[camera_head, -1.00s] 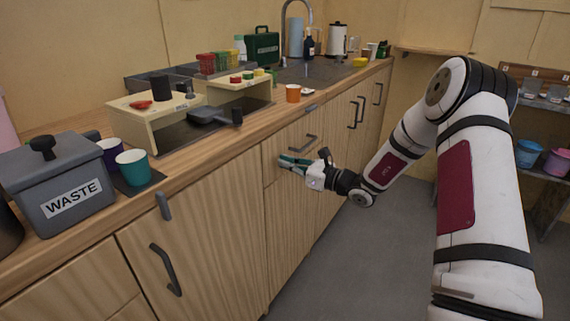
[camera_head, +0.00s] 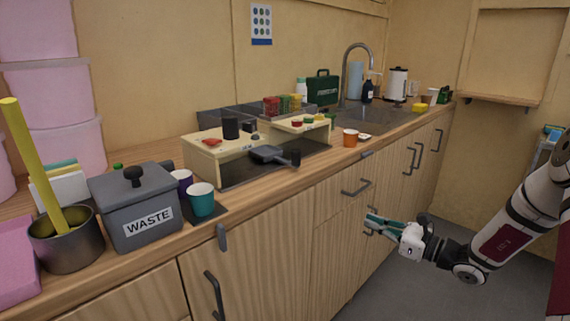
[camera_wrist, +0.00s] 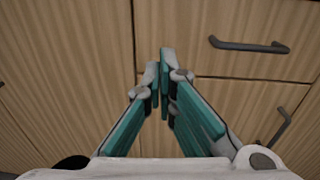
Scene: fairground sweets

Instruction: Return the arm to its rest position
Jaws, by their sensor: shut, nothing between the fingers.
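My gripper (camera_head: 374,223) is held out in front of the wooden cabinet fronts (camera_head: 335,225), below the counter's edge. Its teal fingers are together and empty. In the wrist view my gripper (camera_wrist: 160,75) points at the cabinet fronts, with the fingertips close together and nothing between them. A dark drawer handle (camera_wrist: 248,45) lies to the right of the fingertips in that view. My arm comes in from the right side of the head view.
The wooden counter (camera_head: 275,185) carries a grey WASTE bin (camera_head: 137,207), a teal cup (camera_head: 201,199), a dark pan (camera_head: 268,154) and an orange cup (camera_head: 350,138). Dark handles (camera_head: 357,188) stick out of the cabinet fronts. Grey floor (camera_head: 400,285) is free below my gripper.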

